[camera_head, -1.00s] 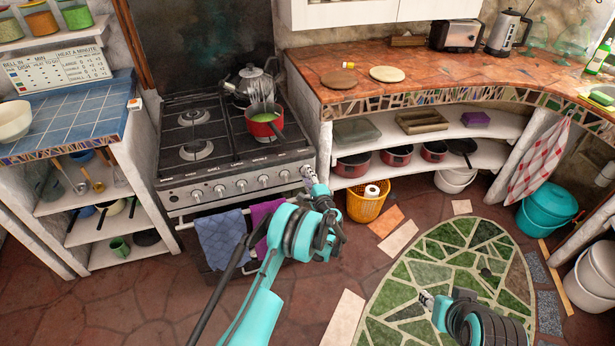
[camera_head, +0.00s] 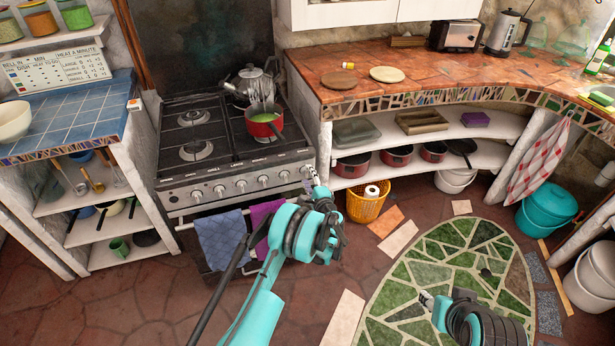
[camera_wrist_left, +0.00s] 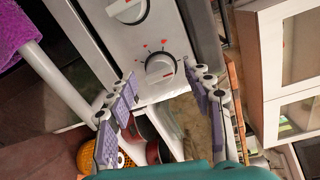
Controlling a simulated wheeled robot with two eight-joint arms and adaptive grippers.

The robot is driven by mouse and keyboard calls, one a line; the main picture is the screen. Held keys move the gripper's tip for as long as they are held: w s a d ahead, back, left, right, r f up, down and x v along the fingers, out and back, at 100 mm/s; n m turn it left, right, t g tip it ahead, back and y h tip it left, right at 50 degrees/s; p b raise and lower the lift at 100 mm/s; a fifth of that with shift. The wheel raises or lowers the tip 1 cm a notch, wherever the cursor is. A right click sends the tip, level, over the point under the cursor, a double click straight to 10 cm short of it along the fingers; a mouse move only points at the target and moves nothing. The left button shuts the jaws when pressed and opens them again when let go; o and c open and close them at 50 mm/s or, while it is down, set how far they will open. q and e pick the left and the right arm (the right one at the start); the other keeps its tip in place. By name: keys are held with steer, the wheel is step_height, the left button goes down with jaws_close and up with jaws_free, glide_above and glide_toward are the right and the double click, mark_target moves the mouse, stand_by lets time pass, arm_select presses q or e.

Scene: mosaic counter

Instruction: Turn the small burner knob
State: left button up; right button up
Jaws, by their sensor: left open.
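The stove (camera_head: 236,191) has a row of silver knobs along its front panel. The rightmost knob (camera_head: 306,172) is partly covered by my left gripper (camera_head: 314,181) in the head view. In the left wrist view this round white knob (camera_wrist_left: 160,69) with a red mark sits between and just beyond the fingertips of my left gripper (camera_wrist_left: 163,84), which is open and empty. Another knob (camera_wrist_left: 129,8) shows at the top edge there. I cannot tell from the markings which burner each knob serves. My right gripper (camera_head: 426,299) is over the green mat, its fingers too small to read.
A red pot (camera_head: 263,127) with green contents and a kettle (camera_head: 250,85) stand on the stove. Blue (camera_head: 222,238) and purple (camera_head: 262,213) towels hang on the oven rail below the knobs. A yellow basket (camera_head: 366,205) stands on the floor right of the stove.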

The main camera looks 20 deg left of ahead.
arm_select(q)
steer(key=f+v, duration=0.1)
steer(key=v, duration=1)
steer(key=shift+r, duration=0.45)
steer(key=s+a+r+n+g+h, duration=0.2)
steer(key=s+a+r+n, duration=0.15)
steer(key=s+r, duration=0.4)
steer(key=s+a+r+n+g+h, duration=0.2)
steer(key=s+r+n+g, duration=0.15)
steer(key=r, duration=0.65)
steer(key=s+d+n+h, duration=0.2)
steer(key=s+n+h, duration=0.1)
steer(key=s, duration=1)
steer(key=s+d+n+g+h, duration=0.1)
steer(key=s+d+n+h, duration=0.1)
steer(key=s, duration=1.2)
steer(key=shift+d+r+n+h, duration=0.25)
steer(key=shift+d+n+h, duration=0.15)
steer(key=shift+n, duration=0.3)
